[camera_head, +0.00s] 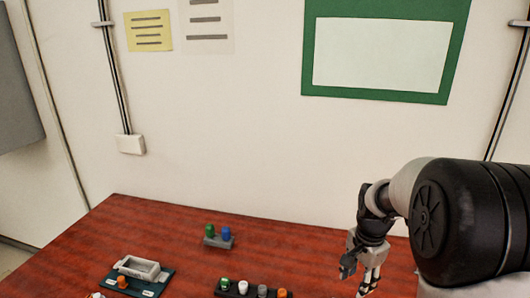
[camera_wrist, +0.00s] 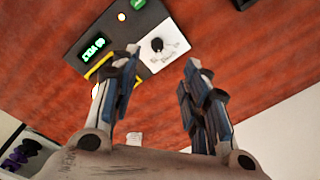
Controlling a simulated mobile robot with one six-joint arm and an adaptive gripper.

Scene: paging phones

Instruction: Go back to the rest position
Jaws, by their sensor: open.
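My gripper (camera_head: 366,276) is at the right of the head view, over the red-brown table (camera_head: 160,232). It points downward. In the wrist view my gripper (camera_wrist: 160,78) shows two fingers spread apart with nothing between them. Beyond the fingertips lies a dark device (camera_wrist: 112,35) with a green lit display and a light panel bearing a black knob (camera_wrist: 157,44). The fingers overlap part of this device in the picture; I cannot tell the distance to it.
In the head view a small stand with a green and a blue peg (camera_head: 218,242) is at the back. A strip with several coloured pegs (camera_head: 252,290) is at the front. A teal base with a grey tray (camera_head: 139,268) is at the left. Bare table lies between them.

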